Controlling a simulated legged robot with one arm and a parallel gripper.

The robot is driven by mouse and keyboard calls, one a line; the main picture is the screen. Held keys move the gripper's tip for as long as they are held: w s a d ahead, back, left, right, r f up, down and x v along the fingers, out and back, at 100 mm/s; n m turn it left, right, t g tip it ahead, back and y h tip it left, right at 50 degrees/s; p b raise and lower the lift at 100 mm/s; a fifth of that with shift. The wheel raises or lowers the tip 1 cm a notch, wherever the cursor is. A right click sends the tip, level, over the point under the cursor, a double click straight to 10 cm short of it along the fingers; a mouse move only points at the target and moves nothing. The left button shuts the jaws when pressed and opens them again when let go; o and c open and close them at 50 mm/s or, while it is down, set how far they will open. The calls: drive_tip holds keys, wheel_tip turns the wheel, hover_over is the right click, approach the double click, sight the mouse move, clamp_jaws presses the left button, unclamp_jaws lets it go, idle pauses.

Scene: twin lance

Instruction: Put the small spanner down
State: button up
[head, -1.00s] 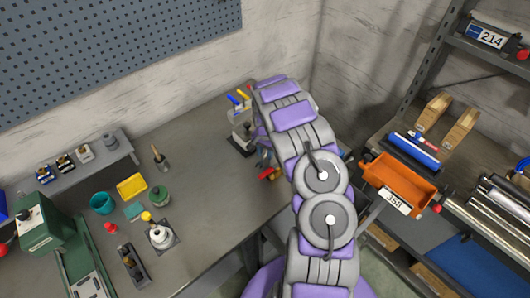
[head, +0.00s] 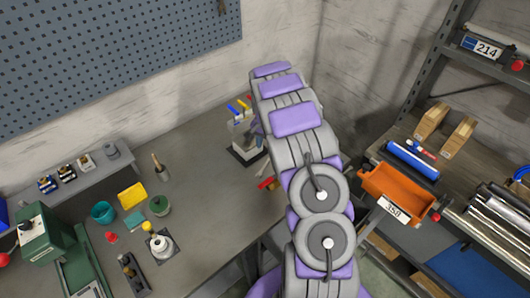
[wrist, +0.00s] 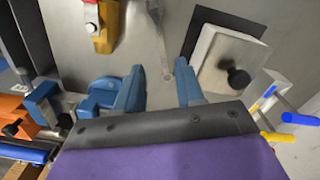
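In the wrist view, a slim grey metal spanner (wrist: 160,38) shows beyond my gripper, its length running from the top edge down toward the gap between the fingers. My gripper (wrist: 160,90) has two blue fingers set wide apart, with a clear gap between them. The spanner's near end shows in that gap, and I see neither finger closed on it. Whether it touches the bench (wrist: 70,45) all along its length is unclear. In the head view my own arm hides the gripper, and I cannot make out the spanner.
A pale block on a dark base (wrist: 225,60) stands close right of the fingers. Blue and yellow handles (wrist: 285,117) stick out beyond it. A red and yellow tool (wrist: 103,25) lies left. The bench's middle (head: 215,180) is clear. An orange bin (head: 398,184) sits on the right shelf.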

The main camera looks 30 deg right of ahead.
drive_tip(key=s+a+r+n+g, duration=0.1)
drive_tip(key=s+a+r+n, duration=0.1)
drive_tip(key=s+a+r, duration=0.6)
drive_tip(key=s+a+r+n, duration=0.3)
drive_tip(key=s+a+r, duration=0.25)
drive_tip(key=r, duration=0.45)
drive_tip(key=s+a+r+n, duration=0.2)
drive_tip(key=s+a, duration=0.3)
drive_tip(key=s, duration=0.8)
drive_tip(key=s+a+r+n, duration=0.2)
drive_tip(key=s+a+n, duration=0.3)
drive_tip(key=s, duration=0.8)
drive_tip(key=shift+s+a+r+g, duration=0.25)
drive_tip(key=shift+a+g, duration=0.15)
drive_tip(key=shift+a, duration=0.35)
